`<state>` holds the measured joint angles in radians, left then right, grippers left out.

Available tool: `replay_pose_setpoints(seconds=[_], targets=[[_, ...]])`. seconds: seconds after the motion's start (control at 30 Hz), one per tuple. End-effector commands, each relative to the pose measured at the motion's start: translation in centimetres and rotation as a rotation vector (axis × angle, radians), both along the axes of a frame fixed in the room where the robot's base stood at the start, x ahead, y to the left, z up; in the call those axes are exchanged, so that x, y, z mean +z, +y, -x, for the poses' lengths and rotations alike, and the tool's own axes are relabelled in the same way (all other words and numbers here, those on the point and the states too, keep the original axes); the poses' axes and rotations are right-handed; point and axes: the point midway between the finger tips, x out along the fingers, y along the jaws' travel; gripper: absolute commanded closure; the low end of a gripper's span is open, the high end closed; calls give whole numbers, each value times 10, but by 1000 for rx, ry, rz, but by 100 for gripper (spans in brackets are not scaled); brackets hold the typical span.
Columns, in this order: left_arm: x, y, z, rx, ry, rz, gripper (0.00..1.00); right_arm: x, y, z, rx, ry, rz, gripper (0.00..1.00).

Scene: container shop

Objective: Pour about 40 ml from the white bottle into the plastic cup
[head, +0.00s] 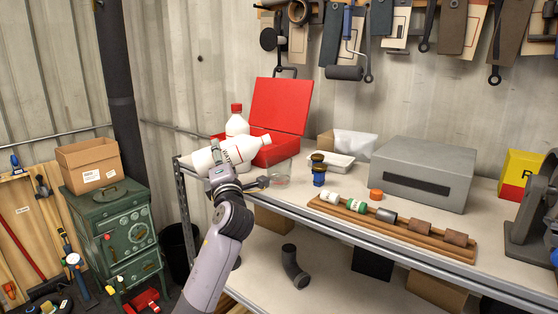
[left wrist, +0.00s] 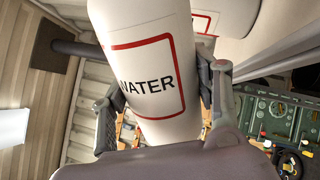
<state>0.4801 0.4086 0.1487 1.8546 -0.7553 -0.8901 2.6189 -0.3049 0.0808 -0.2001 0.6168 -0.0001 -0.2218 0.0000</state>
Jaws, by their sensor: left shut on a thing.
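The white bottle (head: 252,148), labelled WATER, lies almost level above the bench's left end, its narrow end pointing right. My left gripper (head: 222,178) is shut on it. In the left wrist view, the bottle (left wrist: 155,70) fills the space between the two fingers of the left gripper (left wrist: 165,108). The clear plastic cup (head: 278,174) stands on the bench, just below and right of the bottle's narrow end. I cannot make out any stream or the liquid level in the cup. My right gripper is not in view.
A second white bottle with a red cap (head: 237,121) stands behind the held one. An open red box (head: 280,108) is behind the cup.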

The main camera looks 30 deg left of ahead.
Motion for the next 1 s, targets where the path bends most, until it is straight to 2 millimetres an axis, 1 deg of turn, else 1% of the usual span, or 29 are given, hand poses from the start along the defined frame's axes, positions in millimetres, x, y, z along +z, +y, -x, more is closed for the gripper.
replay_pose_setpoints(seconds=[0.1,0.4,1.0], targets=[[1,0,0,-1,-1,-1,77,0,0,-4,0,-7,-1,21],[1,0,0,-1,-1,-1,77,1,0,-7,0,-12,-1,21],[1,0,0,0,0,-2,77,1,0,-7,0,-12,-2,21]])
